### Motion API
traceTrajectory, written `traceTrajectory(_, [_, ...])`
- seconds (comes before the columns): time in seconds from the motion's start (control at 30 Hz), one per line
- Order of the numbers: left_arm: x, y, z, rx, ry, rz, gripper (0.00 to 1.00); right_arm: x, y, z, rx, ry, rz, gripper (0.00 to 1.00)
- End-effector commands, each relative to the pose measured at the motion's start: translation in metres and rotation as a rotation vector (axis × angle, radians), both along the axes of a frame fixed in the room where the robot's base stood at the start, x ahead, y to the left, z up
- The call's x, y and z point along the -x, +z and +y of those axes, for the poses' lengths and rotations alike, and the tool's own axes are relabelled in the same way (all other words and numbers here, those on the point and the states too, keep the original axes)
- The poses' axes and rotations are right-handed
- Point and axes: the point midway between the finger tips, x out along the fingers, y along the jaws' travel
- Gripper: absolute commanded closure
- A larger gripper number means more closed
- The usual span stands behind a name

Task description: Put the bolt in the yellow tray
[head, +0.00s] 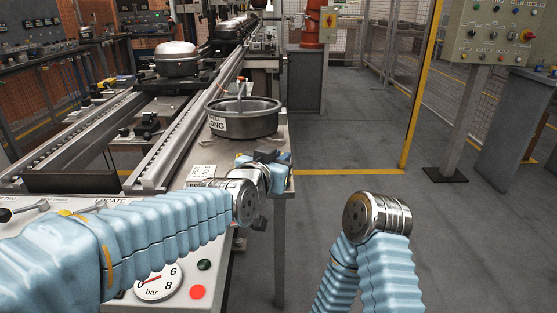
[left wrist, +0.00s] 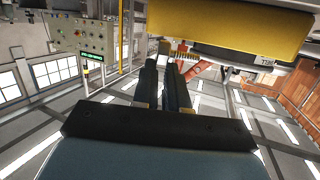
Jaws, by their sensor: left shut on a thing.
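My left gripper (head: 268,158) is over the near end of the workbench, just in front of the round grey bowl. In the left wrist view its two dark fingers (left wrist: 164,64) are close together, shut on a small dark thing at the tips, taken as the bolt; its shape is mostly hidden. The yellow tray (left wrist: 235,25) shows large at the top of the left wrist view, close to the fingertips and apart from them. In the head view it is mostly hidden by my gripper. My right arm shows at the lower right, but its gripper is not in view.
The round grey bowl (head: 243,118) with a label stands on the bench (head: 196,158). Rails run back to a compressor dome (head: 176,58). A pressure gauge (head: 158,281) and a red button (head: 197,292) are on the bench front.

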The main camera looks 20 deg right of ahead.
Motion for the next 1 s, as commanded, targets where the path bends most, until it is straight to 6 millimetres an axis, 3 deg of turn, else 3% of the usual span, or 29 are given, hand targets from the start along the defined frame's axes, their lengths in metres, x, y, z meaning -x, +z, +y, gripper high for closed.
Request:
traceTrajectory(0.47, [0.0,-0.011,0.0,0.001,0.0,-0.001,1.0,0.0,-0.01,0.0,0.001,-0.002,0.0,1.0])
traceTrajectory(0.5, [0.0,-0.012,0.0,0.0,0.0,0.0,0.86,0.0,-0.01,0.0,0.001,-0.002,0.0,1.0])
traceTrajectory(0.67, [0.0,-0.012,0.0,0.0,0.0,0.0,0.62,0.0,-0.01,0.0,0.001,-0.001,0.0,1.0])
traceTrajectory(1.0, [0.0,-0.007,0.0,0.0,0.0,0.0,0.62,0.0,-0.005,0.0,0.001,-0.001,0.0,1.0])
